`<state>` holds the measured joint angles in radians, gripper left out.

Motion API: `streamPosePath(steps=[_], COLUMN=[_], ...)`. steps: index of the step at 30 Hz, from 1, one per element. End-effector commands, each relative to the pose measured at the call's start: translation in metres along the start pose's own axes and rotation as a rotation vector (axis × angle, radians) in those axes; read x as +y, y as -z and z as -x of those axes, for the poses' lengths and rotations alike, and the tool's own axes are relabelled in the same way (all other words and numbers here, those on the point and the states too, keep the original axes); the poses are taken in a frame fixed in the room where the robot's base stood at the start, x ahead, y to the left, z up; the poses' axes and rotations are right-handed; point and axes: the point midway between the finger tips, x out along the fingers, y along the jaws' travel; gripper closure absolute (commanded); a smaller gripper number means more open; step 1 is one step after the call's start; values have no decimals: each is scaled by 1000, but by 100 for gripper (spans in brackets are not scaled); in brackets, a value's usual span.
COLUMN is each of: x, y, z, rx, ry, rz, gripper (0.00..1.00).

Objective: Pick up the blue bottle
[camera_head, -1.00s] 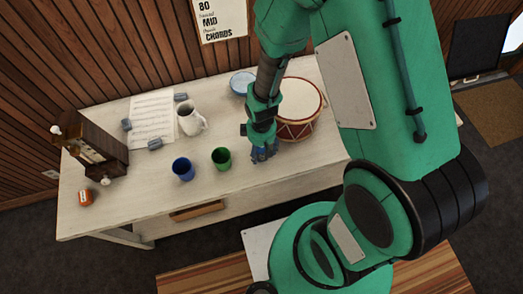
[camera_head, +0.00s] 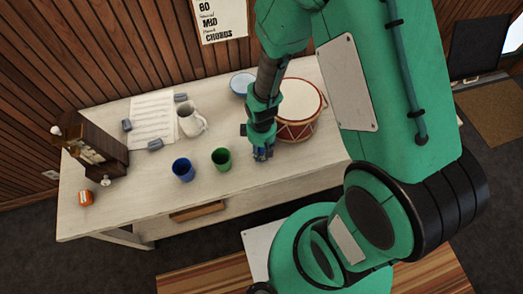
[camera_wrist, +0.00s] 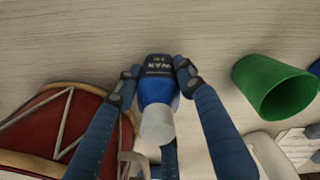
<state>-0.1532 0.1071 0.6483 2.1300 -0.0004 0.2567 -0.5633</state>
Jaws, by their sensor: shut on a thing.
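The blue bottle (camera_wrist: 158,92) has a white cap and a dark label reading "WAX". In the wrist view it sits between the fingers of my gripper (camera_wrist: 153,82), with a finger against each side and the cap pointing toward the camera. In the head view my gripper (camera_head: 262,153) is low at the table, in front of the drum, and mostly hides the bottle. I cannot tell whether the bottle is touching the tabletop.
The red drum (camera_head: 299,110) is close beside my gripper. A green cup (camera_head: 221,159) and a blue cup (camera_head: 183,170) stand to its left. A white pitcher (camera_head: 191,120), blue bowl (camera_head: 242,84) and wooden box (camera_head: 92,148) are farther off. The front tabletop (camera_head: 140,208) is clear.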

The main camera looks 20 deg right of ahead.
Motion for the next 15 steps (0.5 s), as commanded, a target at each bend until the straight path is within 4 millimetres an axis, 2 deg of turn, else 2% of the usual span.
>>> streamPosePath(steps=[5,10,15], x=[1,0,-19], y=[1,0,-29], z=[14,37,37], rx=[3,3,1], ry=[-2,-2,0], rz=[0,0,0], gripper=[100,100,100])
